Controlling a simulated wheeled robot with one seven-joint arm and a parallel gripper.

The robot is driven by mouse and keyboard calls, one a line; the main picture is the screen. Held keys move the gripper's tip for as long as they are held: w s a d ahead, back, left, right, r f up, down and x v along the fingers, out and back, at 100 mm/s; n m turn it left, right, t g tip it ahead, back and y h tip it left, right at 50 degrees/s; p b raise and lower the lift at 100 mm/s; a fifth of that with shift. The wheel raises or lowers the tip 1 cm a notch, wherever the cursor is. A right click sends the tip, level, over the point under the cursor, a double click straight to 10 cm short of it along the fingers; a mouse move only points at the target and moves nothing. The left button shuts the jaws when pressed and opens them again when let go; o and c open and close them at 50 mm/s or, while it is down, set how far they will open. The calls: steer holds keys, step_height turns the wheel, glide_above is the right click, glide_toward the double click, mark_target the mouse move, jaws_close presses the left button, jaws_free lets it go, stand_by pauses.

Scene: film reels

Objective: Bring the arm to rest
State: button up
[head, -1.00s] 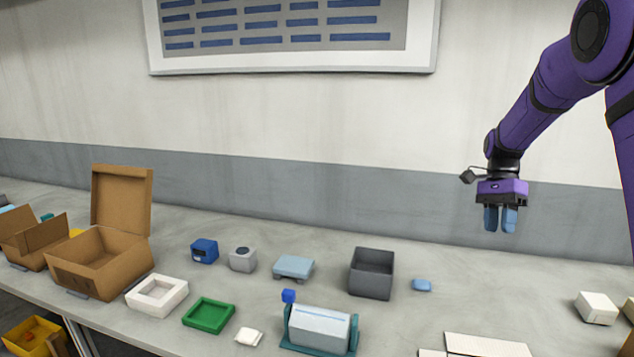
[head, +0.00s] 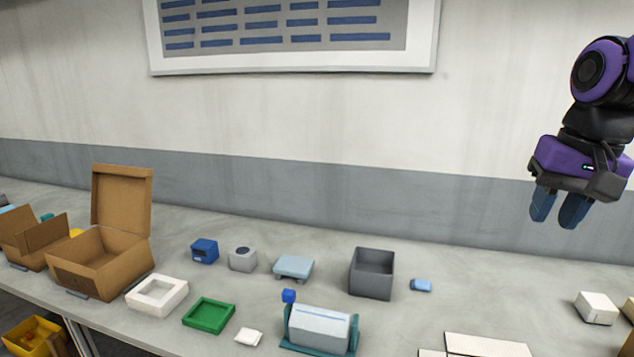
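My gripper (head: 558,208) is at the right edge of the head view, in the air above the counter and in front of the wall. Its two blue fingers point down and slightly left, with a narrow gap showing between them. Nothing shows between the fingertips. My purple and black arm (head: 598,75) is folded at the right edge, and most of it is out of the picture.
A white box (head: 596,308) stands at the right.

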steer(key=s+a+f+n+t, duration=0.1)
steer(key=s+a+n+t, duration=0.1)
steer(key=s, duration=0.7)
steer(key=shift+s+n+t+h, duration=0.15)
steer(key=shift+n+t+h, duration=0.15)
steer(key=shift+n+t, duration=0.6)
steer(key=shift+f, duration=0.1)
stand_by(0.9)
